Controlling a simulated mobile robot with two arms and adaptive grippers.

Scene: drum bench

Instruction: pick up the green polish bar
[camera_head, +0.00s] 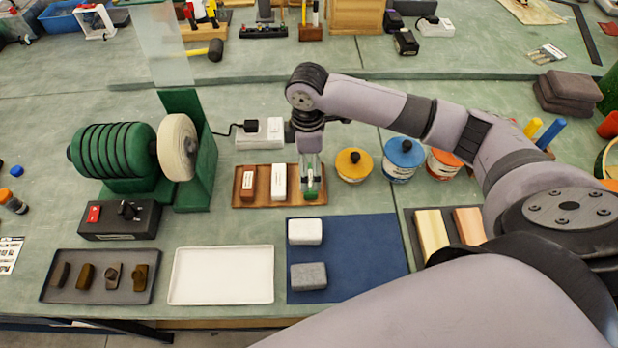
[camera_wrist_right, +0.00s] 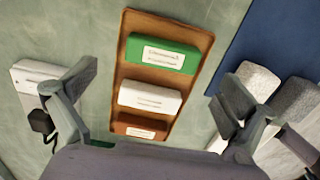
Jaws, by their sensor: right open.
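The green polish bar (camera_wrist_right: 163,53) lies at one end of a brown wooden tray (camera_wrist_right: 190,92), with a white label on it. In the head view the bar (camera_head: 310,186) is partly hidden by my right gripper (camera_head: 311,180), which points down right over it. A white bar (camera_wrist_right: 150,97) and a red-brown bar (camera_wrist_right: 138,129) share the tray. In the right wrist view my right gripper is open, its two fingers (camera_wrist_right: 160,95) wide apart with nothing between them in contact. My left gripper does not show.
A green buffing machine (camera_head: 115,151) with a pale wheel stands left of the tray. Lidded tubs (camera_head: 354,165) stand to its right. A blue mat (camera_head: 360,258) with two blocks and an empty white tray (camera_head: 221,275) lie in front. A white power block (camera_head: 260,134) sits behind.

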